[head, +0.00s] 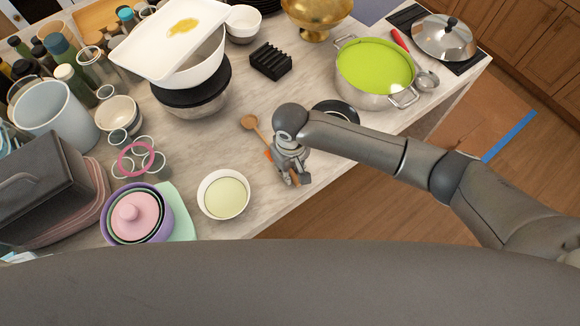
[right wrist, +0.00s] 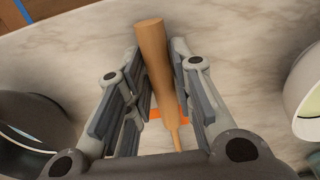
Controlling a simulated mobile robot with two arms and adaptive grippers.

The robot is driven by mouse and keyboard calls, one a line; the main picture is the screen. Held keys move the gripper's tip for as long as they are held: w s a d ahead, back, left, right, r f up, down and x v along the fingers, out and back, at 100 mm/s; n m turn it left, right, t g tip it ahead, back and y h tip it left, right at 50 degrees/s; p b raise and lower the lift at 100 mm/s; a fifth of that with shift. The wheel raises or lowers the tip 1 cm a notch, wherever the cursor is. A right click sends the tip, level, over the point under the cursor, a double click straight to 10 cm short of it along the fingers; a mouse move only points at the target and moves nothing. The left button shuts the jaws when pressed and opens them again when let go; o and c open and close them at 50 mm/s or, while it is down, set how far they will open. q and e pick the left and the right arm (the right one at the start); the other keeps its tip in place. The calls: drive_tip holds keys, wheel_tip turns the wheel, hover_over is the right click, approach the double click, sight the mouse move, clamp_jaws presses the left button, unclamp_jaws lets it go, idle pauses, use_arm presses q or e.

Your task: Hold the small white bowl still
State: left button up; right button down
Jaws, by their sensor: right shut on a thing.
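A small white bowl (head: 223,194) with pale green inside stands upright on the marble counter near its front edge. My right gripper (head: 293,180) is to the right of this bowl, apart from it. In the right wrist view my right gripper (right wrist: 158,105) is shut on a wooden handle (right wrist: 153,55). In the head view a wooden spoon (head: 251,123) runs towards that gripper. A white bowl shows in part at the right edge of the right wrist view (right wrist: 303,95). Other white bowls stand at the back (head: 243,24) and left (head: 118,113). My left gripper is not in view.
A pot of green contents (head: 375,70) stands at the back right, with a dark round dish (head: 337,106) behind my right arm. Purple nested bowls (head: 137,214) stand left of the small white bowl. The counter (head: 205,150) behind it is clear.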

drive_tip(key=shift+f, duration=0.2)
drive_tip(key=c, duration=1.2)
unclamp_jaws()
drive_tip(key=shift+o, duration=0.2)
drive_tip(key=shift+r, duration=3.05)
drive_tip(key=shift+s, duration=0.1)
